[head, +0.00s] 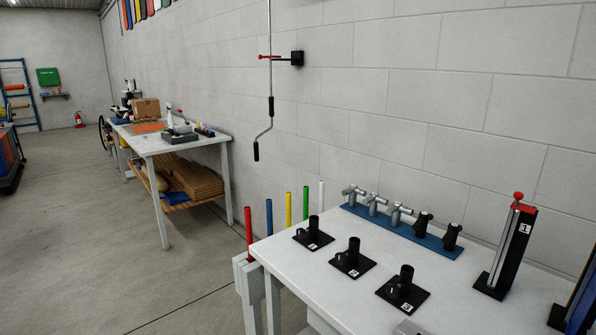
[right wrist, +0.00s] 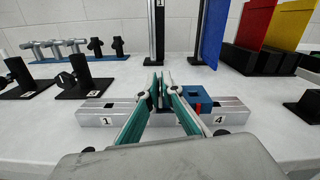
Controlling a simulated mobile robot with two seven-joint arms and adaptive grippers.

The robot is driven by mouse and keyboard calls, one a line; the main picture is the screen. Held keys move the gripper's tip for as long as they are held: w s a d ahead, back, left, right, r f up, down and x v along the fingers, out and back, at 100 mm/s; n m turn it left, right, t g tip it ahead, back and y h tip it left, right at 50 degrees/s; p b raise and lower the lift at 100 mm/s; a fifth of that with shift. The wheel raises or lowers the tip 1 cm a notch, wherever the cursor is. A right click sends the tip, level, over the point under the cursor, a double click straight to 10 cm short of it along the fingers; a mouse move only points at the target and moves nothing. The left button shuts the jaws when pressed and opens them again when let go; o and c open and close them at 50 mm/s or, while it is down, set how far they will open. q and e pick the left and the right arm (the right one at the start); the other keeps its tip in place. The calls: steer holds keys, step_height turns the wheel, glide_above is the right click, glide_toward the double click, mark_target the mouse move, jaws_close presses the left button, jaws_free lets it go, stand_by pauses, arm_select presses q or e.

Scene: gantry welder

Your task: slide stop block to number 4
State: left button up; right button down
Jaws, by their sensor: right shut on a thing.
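In the right wrist view, a grey metal rail (right wrist: 232,112) lies across the white table, with label 1 (right wrist: 107,121) near its left end and label 4 (right wrist: 219,119) near its right. A blue stop block (right wrist: 203,94) with a red part sits on the rail, just left of and behind label 4. My right gripper (right wrist: 164,82) is over the rail, its teal-padded fingers close together and shut on part of the stop block. The main blue body shows to the right of the fingers. The held part is mostly hidden. My left gripper is in neither view.
Black holders (head: 353,265) stand on the white table (head: 330,285), near a blue strip (head: 432,240) of grey and black fittings. A black tower with a red top (head: 508,250) stands at the right. Red and yellow panels (right wrist: 289,28) stand behind the rail's right end.

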steer(key=shift+s+d+p, duration=0.3)
steer(key=shift+s+d, duration=1)
steer(key=shift+s, duration=0.25)
steer(key=c, duration=1.8)
jaws_free()
steer(key=shift+o, duration=0.2)
steer(key=v, duration=1.2)
steer(key=shift+r, duration=0.1)
